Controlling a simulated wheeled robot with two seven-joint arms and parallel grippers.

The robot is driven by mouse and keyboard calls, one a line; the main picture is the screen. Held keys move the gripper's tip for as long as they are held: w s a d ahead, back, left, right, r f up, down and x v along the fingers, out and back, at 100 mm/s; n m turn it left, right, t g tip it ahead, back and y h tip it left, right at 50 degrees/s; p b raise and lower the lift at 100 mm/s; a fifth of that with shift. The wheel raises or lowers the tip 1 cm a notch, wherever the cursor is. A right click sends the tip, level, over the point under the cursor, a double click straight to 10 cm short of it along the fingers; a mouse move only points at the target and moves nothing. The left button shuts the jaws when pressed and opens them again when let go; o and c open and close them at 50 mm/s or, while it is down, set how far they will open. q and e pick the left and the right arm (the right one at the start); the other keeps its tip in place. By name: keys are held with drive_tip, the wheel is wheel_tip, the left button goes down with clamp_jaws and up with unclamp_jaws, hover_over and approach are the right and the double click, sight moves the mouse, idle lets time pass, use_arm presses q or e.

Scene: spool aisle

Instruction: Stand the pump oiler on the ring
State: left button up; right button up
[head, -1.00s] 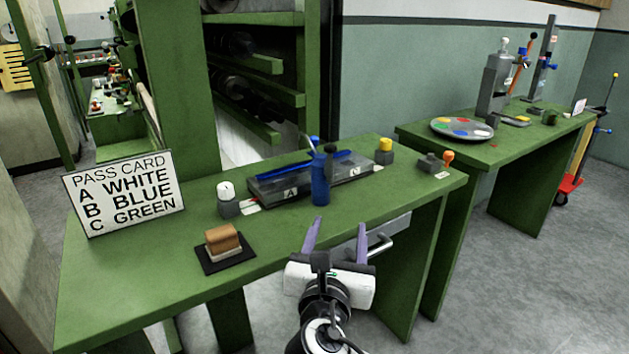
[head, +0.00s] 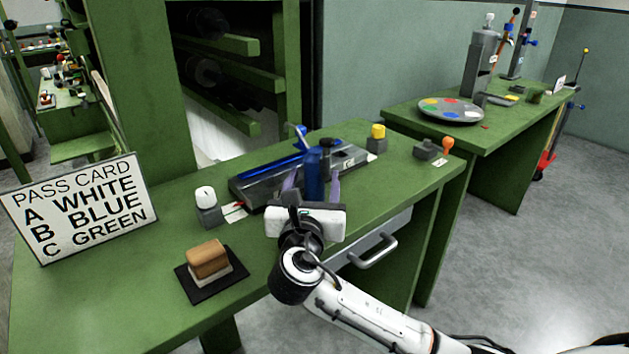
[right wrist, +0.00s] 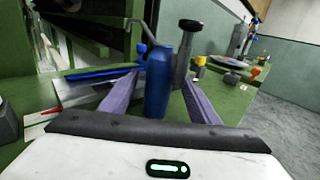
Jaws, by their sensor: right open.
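The pump oiler (head: 314,172) is a blue bottle with a thin spout and a dark pump top. It stands upright on the green bench, in front of the long grey tray. In the right wrist view the oiler (right wrist: 159,80) rises between two purple fingers, with room visible on both sides. My right gripper (head: 312,182) is open around the oiler. The gripper's white palm hides the oiler's foot in the head view. I cannot make out a ring in these frames. My left gripper is out of view.
The grey tray (head: 252,191) with a blue bar lies behind the oiler. A white-knobbed block (head: 208,213), a yellow-capped block (head: 377,144) and a brown block on a black pad (head: 184,290) stand nearby. The pass card sign (head: 80,208) stands left. A second bench (head: 405,116) is at right.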

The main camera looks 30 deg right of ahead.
drive_tip(key=x, duration=0.3)
drive_tip(key=shift+w+d+f, duration=0.1)
drive_tip(key=c, duration=1.2)
drive_tip(key=shift+c, duration=0.7)
